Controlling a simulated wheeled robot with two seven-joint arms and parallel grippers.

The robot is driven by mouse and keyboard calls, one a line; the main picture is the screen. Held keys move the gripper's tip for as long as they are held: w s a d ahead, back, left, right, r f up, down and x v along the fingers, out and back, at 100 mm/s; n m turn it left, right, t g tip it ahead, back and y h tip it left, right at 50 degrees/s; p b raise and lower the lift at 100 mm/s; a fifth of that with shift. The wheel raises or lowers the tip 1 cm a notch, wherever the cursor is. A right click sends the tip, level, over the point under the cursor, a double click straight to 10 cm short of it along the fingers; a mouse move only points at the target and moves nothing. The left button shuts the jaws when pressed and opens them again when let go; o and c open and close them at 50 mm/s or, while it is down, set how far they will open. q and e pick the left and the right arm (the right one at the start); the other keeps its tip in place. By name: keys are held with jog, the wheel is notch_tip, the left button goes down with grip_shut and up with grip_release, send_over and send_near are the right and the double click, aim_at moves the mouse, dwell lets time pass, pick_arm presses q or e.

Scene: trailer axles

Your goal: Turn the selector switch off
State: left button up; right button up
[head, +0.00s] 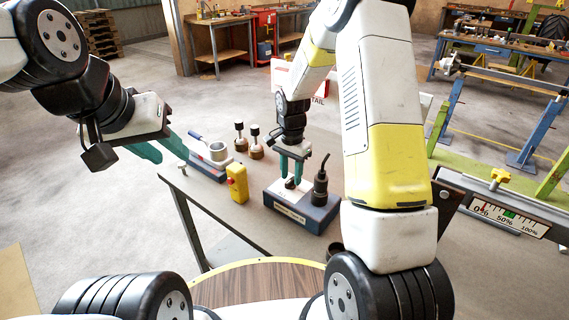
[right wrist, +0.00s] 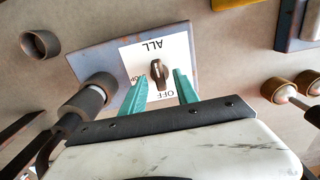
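The selector switch's dark knob (right wrist: 158,73) sits on a white label plate (right wrist: 178,48) in the right wrist view, with "ALL" at the top edge and "OFF" at the bottom edge. The knob lies roughly along the ALL–OFF line; which end is its pointer is unclear. The blue-grey switch box (head: 300,211) stands on the bench in the head view. My right gripper (right wrist: 157,80) is open above it, one teal finger on each side of the knob, contact not visible. It shows in the head view too (head: 293,170). My left gripper (head: 170,156) is open and empty, left of the bench.
A black cylindrical part (head: 320,186) stands upright on the box's right side, close to my right fingers. A yellow control box (head: 237,184), a blue-based fixture with a cup (head: 217,152) and two knobbed pieces (head: 255,146) stand to the left. A gauge beam (head: 505,215) is at right.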

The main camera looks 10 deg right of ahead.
jog(key=shift+f, duration=0.65)
grip_shut()
